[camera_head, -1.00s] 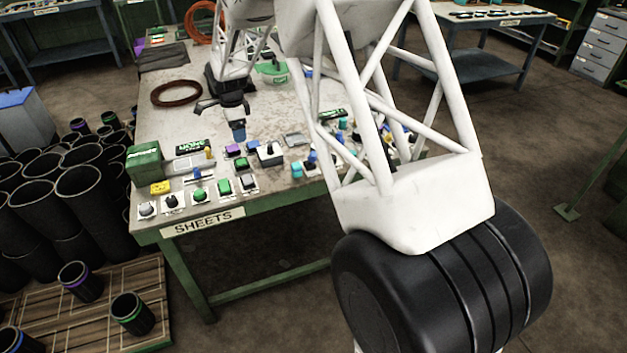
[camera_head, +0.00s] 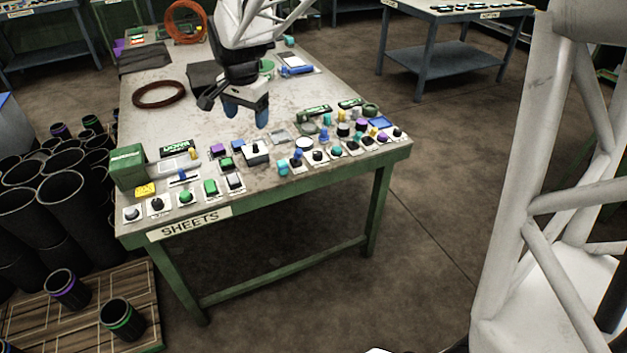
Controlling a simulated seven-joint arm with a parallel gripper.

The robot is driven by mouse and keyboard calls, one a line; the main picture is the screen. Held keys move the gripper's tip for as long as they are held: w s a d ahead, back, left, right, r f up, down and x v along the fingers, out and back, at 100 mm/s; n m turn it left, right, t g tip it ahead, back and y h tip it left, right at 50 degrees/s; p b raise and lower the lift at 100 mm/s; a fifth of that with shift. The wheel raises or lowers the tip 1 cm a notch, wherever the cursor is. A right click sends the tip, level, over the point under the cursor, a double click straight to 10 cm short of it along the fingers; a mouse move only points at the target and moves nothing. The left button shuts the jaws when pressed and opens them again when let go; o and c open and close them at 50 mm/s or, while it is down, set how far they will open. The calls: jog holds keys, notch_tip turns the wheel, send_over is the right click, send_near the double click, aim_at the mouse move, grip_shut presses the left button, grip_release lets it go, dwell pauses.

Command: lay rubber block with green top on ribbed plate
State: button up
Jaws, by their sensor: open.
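My gripper (camera_head: 247,115) hangs open and empty above the middle of the table, its two blue fingertips apart. A small dark block with a green top (camera_head: 226,163) is near the front of the table, below and left of the gripper. Another green-topped piece (camera_head: 210,187) sits on a white plate closer to the front edge. I cannot tell for sure which is the rubber block. A flat grey plate (camera_head: 280,136) lies right of and below the gripper. It may be the ribbed plate, but ribs are too small to make out.
The table (camera_head: 190,108) has its front crowded with small buttons, knobs and blocks. A green box (camera_head: 127,166) stands at the front left corner. A brown ring (camera_head: 159,94) lies farther back. The middle surface is mostly bare. Black tubes (camera_head: 65,205) stand left of the table.

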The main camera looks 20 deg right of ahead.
jog(key=s+d+r+n+t, duration=0.1)
jog(key=s+n, duration=0.8)
jog(key=s, duration=2.2)
jog(key=shift+s+d+r+n, duration=0.2)
jog(key=shift+d+n, duration=0.2)
jog(key=shift+d, duration=0.6)
